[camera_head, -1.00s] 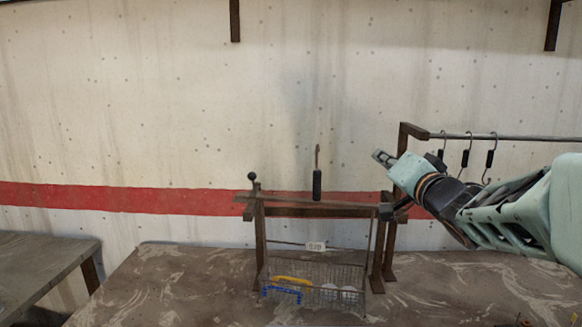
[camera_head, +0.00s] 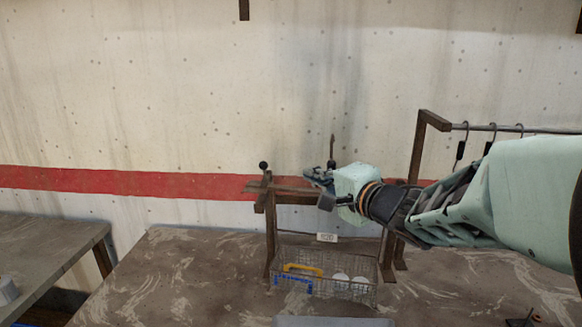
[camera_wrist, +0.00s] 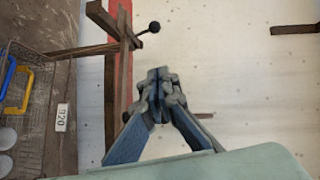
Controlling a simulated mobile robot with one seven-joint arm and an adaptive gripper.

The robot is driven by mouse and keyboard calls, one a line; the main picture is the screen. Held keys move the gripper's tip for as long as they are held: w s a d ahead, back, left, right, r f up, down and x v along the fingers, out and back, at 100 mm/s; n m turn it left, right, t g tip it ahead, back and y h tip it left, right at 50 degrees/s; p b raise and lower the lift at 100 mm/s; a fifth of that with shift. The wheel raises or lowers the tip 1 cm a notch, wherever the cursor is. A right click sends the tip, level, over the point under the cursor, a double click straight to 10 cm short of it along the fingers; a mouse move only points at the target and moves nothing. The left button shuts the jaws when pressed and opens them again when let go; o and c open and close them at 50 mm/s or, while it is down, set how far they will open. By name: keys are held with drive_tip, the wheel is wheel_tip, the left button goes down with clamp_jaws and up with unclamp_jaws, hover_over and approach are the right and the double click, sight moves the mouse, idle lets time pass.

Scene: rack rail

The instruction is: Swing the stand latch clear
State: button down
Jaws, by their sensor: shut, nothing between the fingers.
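The brown stand (camera_head: 271,240) stands on the worktop. A thin bar that looks like the latch (camera_head: 290,189) lies across its top, with a black ball knob (camera_head: 263,165) at the left end. My gripper (camera_head: 308,177) is at the stand's top, right of the knob, and hides part of the bar. In the wrist view the fingertips (camera_wrist: 158,73) are together and empty. The knob (camera_wrist: 154,27) shows apart from them, toward the top of that picture. I cannot tell whether the fingers touch the bar.
A wire basket (camera_head: 325,286) hangs or stands at the stand's front, holding a yellow-handled item and white round things. A label reading 920 (camera_head: 327,237) is above it. A rail with hooks (camera_head: 480,128) is at right. Worktop left of the stand is clear.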

drive_tip(key=shift+w, duration=0.1)
drive_tip(key=s+a+b+x, duration=0.1)
drive_tip(key=a+b+x, duration=0.1)
drive_tip(key=x, duration=1)
drive_tip(key=shift+a+f, duration=0.2)
drive_tip(key=shift+a, duration=0.25)
